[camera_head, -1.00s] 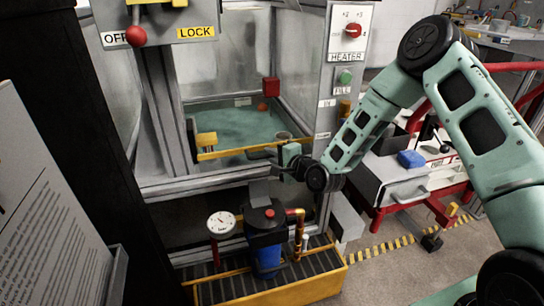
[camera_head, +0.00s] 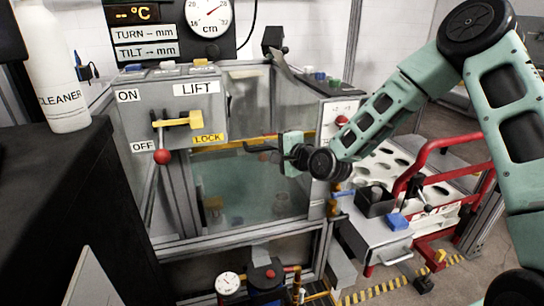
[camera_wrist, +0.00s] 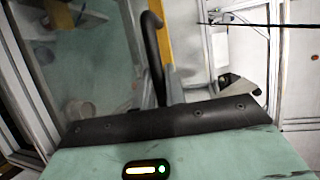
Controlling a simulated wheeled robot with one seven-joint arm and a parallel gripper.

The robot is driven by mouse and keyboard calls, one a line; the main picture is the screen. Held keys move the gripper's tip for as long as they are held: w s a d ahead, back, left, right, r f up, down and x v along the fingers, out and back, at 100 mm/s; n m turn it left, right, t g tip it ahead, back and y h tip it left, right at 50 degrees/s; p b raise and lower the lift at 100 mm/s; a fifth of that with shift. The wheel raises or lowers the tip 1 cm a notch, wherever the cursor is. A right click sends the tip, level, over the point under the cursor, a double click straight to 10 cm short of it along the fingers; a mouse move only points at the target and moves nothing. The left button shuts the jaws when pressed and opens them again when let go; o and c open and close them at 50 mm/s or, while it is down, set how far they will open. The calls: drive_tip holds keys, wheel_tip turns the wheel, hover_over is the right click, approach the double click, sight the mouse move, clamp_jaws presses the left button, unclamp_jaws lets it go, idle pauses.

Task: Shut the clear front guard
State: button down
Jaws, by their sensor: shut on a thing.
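The clear front guard (camera_head: 250,188) is a see-through pane with a yellow bar (camera_head: 228,143) along its top edge. The bar stands well above the sill of the frame, about level with the LOCK label. The pane shows below the bar, with the teal basin dimly visible through it. My gripper (camera_head: 280,151) is at the right part of the bar, shut on the guard's dark handle (camera_head: 262,150). In the wrist view the dark curved handle (camera_wrist: 152,45) rises beside the yellow bar (camera_wrist: 162,40). The fingertips are largely hidden.
A grey LIFT panel (camera_head: 185,88) at upper left has a yellow lever (camera_head: 182,122) and a red-balled lever (camera_head: 162,157) by OFF. A gauge (camera_head: 228,283) stands low in front. A white bench (camera_head: 385,245) with red rails stands at right, below my arm.

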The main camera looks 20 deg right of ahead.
drive_tip(key=shift+r+p, duration=0.65)
drive_tip(key=shift+r, duration=1.05)
drive_tip(key=shift+w, duration=0.1)
drive_tip(key=c, duration=1.5)
unclamp_jaws()
drive_tip(key=shift+r, duration=0.1)
drive_tip(key=shift+o, duration=0.2)
drive_tip(key=shift+s, duration=0.2)
